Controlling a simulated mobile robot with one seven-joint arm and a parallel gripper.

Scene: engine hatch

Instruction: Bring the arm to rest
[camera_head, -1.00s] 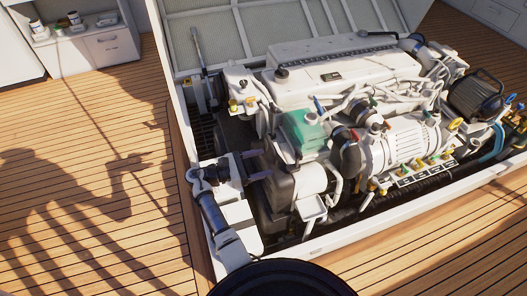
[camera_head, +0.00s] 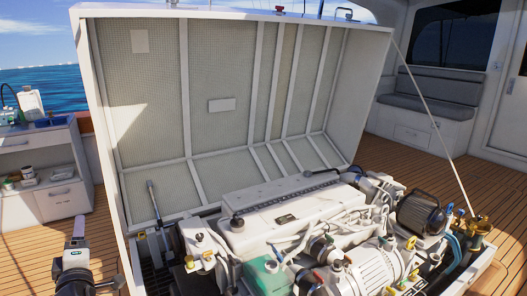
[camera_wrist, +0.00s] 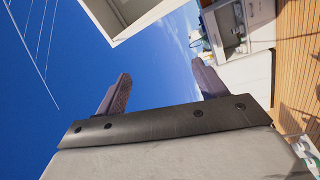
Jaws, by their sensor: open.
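My gripper (camera_wrist: 160,74) shows in the wrist view with its two dark fingers wide apart. Nothing is between them but blue sky, and they touch nothing. In the head view, part of my arm (camera_head: 76,262) stands at the lower left, left of the engine hatch and clear of it.
The raised hatch lid (camera_head: 225,140) stands open behind the engine. A strut (camera_head: 433,120) slants down at its right. A white cabinet (camera_head: 62,200) with items on it stands at the left. Wooden deck (camera_head: 35,255) is clear near my arm. A bench (camera_head: 430,105) is at the back right.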

